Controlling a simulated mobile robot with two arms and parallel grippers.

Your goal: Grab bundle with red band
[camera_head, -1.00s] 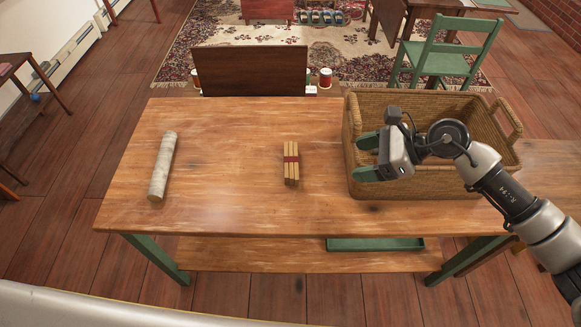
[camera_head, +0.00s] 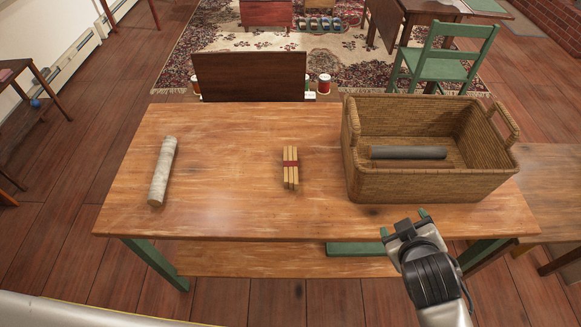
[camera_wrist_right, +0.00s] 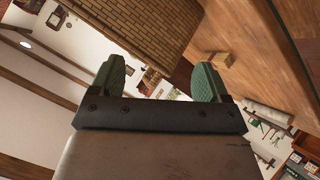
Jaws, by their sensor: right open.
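The bundle of tan sticks with a red band (camera_head: 290,167) lies on the middle of the wooden table (camera_head: 225,205). It seems to show small in the right wrist view (camera_wrist_right: 219,60), beyond the fingers. My right gripper (camera_head: 404,222) is open and empty at the table's front edge. It is to the right of the bundle and nearer to me, in front of the basket. Its green fingers stand apart in the wrist view (camera_wrist_right: 160,80). My left gripper is not in view.
A wicker basket (camera_head: 430,187) stands on the table's right side with a dark grey cylinder (camera_head: 408,153) in it. A pale mottled cylinder (camera_head: 162,170) lies at the left. The tabletop around the bundle is clear. A green tray (camera_head: 355,249) is on the lower shelf.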

